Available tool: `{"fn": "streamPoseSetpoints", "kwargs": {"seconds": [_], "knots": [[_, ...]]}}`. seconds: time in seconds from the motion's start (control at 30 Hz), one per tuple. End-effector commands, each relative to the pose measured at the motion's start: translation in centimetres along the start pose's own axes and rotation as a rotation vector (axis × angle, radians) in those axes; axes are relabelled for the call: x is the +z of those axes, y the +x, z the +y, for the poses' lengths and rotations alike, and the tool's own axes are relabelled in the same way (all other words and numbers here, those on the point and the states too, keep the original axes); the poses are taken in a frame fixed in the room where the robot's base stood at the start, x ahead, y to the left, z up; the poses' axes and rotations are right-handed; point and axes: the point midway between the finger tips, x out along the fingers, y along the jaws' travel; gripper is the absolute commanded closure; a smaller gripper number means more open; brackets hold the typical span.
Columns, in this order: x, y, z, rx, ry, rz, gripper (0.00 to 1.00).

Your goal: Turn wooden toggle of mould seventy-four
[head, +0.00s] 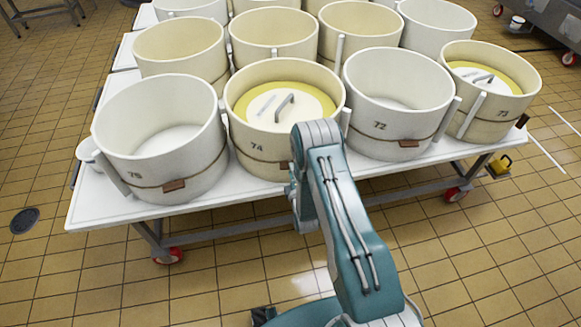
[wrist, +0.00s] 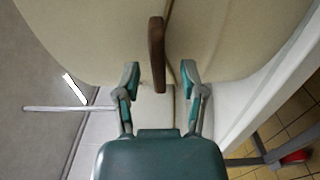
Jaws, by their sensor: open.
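Mould seventy-four (head: 243,133) is a cream round tub in the front row, marked 74, with a yellow-rimmed lid and grey handle inside. A dark cord rings its wall. Its brown wooden toggle (head: 284,165) shows only partly beside my arm. In the wrist view the toggle (wrist: 157,50) stands upright in the picture against the cream wall. My gripper (wrist: 160,73) is open, with one teal fingertip on each side of the toggle's lower part and a gap on both sides.
Mould 73 (head: 485,120) is further right. All stand on a white wheeled table (head: 105,205). The tiled floor before it is clear.

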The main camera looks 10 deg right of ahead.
Motion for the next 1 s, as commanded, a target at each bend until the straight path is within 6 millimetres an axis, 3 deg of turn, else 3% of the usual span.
{"fn": "streamPoseSetpoints", "kwargs": {"seconds": [0.2, 0.47, 0.5, 0.6, 1.0], "knots": [[0.0, 2.0, 0.0, 0.0, 0.0, 0.0, 0.47], [0.0, 2.1, 0.0, -0.002, 0.0, 0.0, 0.47], [0.0, 2.1, 0.0, -0.002, 0.0, 0.0, 0.56], [0.0, 2.1, 0.0, -0.002, 0.0, 0.0, 1.0], [0.0, 2.1, -0.2, -0.004, 0.017, 0.0, 1.0]]}}
